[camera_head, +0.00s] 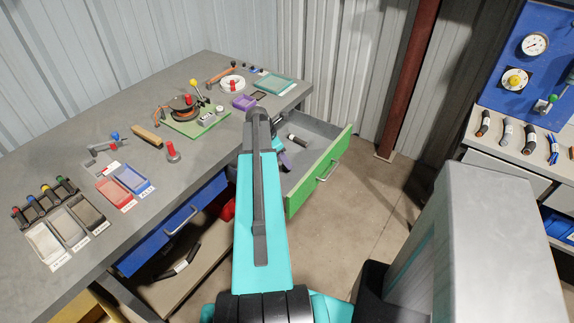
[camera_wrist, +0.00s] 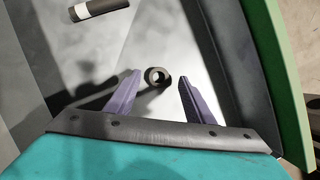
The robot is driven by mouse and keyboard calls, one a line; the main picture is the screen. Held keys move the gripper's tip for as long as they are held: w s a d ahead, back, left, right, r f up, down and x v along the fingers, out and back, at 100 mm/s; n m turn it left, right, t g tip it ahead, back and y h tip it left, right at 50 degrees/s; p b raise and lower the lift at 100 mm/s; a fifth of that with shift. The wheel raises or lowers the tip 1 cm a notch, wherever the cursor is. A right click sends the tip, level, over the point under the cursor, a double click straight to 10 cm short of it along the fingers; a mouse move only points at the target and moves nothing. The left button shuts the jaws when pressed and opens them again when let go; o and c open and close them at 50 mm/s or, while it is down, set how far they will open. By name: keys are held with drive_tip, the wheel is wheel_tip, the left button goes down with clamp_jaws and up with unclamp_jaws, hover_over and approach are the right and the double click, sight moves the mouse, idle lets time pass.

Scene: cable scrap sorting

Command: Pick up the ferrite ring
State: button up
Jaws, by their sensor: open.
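The ferrite ring (camera_wrist: 163,75), a small dark ring with a round hole, lies on the grey floor of the open drawer in the wrist view. My gripper (camera_wrist: 160,80) is open, with one purple finger to the left of the ring and one to the right. The ring appears between the fingertips, with gaps on both sides. I cannot tell the exact height of the fingertips over the drawer floor. In the head view my gripper (camera_head: 285,160) is partly hidden by my arm, and I cannot make out the ring there.
The drawer has a green front (camera_head: 322,170) that also shows in the wrist view (camera_wrist: 288,80). A dark cylinder with a pale label (camera_wrist: 97,8) lies farther in the drawer. The grey workbench (camera_head: 70,152) carries trays and tools. A blue drawer (camera_head: 170,222) is at left.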

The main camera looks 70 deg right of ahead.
drive_tip(key=shift+p+x, duration=0.35)
drive_tip(key=shift+x, duration=1.3)
drive_tip(key=c, duration=1.1)
drive_tip(key=shift+o, duration=0.2)
drive_tip(key=shift+r, duration=0.15)
wheel_tip(320, 180, up, 10)
drive_tip(key=b, duration=0.2)
